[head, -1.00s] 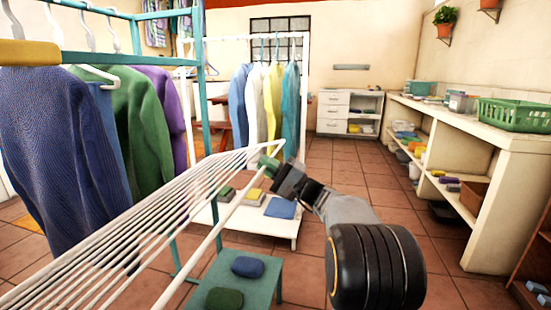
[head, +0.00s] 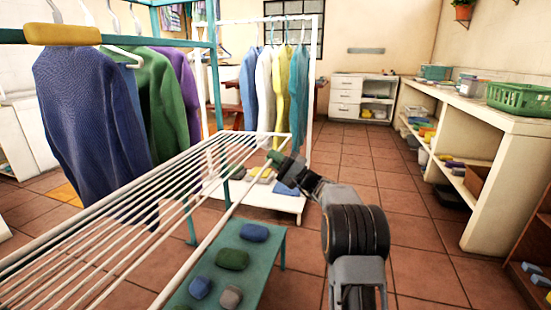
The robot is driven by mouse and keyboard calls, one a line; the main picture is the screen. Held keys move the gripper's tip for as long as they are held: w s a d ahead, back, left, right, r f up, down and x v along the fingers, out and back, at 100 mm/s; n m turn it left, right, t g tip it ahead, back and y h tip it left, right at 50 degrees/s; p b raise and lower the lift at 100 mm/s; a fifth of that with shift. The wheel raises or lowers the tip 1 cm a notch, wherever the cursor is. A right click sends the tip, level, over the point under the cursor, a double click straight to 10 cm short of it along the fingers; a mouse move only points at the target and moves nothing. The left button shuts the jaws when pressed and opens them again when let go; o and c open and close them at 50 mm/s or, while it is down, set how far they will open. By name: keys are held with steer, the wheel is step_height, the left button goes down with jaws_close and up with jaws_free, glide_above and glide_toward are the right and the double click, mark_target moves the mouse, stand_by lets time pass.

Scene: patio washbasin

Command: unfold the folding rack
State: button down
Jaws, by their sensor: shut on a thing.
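The folding rack (head: 128,200) is a white frame with several thin parallel bars. It reaches from the lower left toward the middle of the head view, and its panel is spread out above the bench. My gripper (head: 280,161) is at the far right corner of the panel, shut on the rack's dark green grip (head: 273,156). The fingers and the grip overlap, so the exact contact is hard to see. The near end of the rack runs out of the picture.
A teal bench (head: 235,275) with several soap-like blocks stands under the rack. Clothes (head: 90,130) hang from a teal rail at left. Behind is a white clothes stand (head: 315,90). A counter with a green basket (head: 518,98) lines the right. Tiled floor between is clear.

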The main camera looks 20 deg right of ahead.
steer(key=shift+a, duration=0.15)
steer(key=c, duration=1.5)
jaws_free()
steer(key=shift+a, duration=0.1)
steer(key=shift+d, duration=0.2)
steer(key=p+v, duration=0.3)
steer(key=v, duration=1.1)
